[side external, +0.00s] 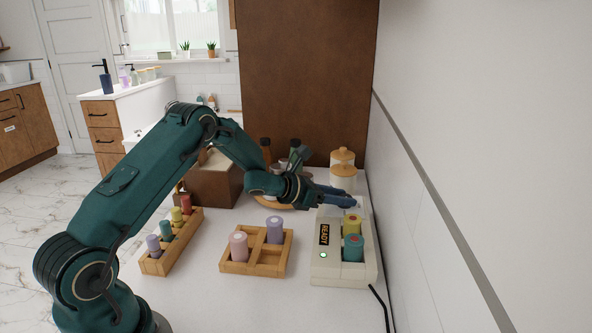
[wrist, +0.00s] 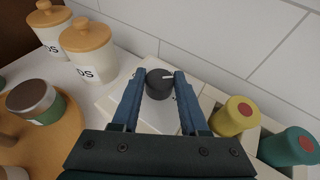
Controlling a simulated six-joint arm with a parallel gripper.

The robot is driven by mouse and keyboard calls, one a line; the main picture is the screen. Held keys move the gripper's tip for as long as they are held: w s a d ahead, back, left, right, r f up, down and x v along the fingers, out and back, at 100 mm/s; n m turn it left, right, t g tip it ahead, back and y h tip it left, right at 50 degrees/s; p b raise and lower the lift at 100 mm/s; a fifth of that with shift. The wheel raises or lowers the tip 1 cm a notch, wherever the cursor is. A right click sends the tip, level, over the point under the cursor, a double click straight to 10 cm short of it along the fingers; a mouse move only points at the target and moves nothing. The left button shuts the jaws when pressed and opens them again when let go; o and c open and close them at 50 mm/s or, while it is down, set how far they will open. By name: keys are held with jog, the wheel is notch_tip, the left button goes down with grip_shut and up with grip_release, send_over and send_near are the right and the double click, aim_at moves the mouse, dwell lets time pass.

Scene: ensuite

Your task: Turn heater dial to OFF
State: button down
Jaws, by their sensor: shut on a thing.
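The white heater (side external: 325,268) stands at the right of the counter with a READY label and a lit green light. A yellow cartridge (side external: 352,224) and a teal cartridge (side external: 353,247) stand in it; both also show in the wrist view, yellow (wrist: 235,116) and teal (wrist: 289,147). The dark round dial (wrist: 158,84) sits on the heater's far end, its white pointer line aimed right in the wrist view. My gripper (wrist: 159,80) has its blue fingers on both sides of the dial, shut on it. In the side view my gripper (side external: 342,197) hides the dial.
A wooden tray (side external: 253,268) with pink and purple cartridges and a wooden rack (side external: 156,266) of several cartridges stand left of the heater. Lidded canisters (side external: 343,172) stand behind it. The white wall (side external: 480,150) is close on the right. A black cable (side external: 380,300) runs beside the heater.

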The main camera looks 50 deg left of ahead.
jog(key=shift+d+n+y, duration=0.2)
jog(key=shift+n+y, duration=1.3)
jog(key=shift+y, duration=0.2)
jog(key=shift+n+y, duration=0.4)
jog(key=shift+y, duration=0.1)
jog(key=shift+c, duration=2.1)
grip_release()
jog(key=shift+v, duration=2.55)
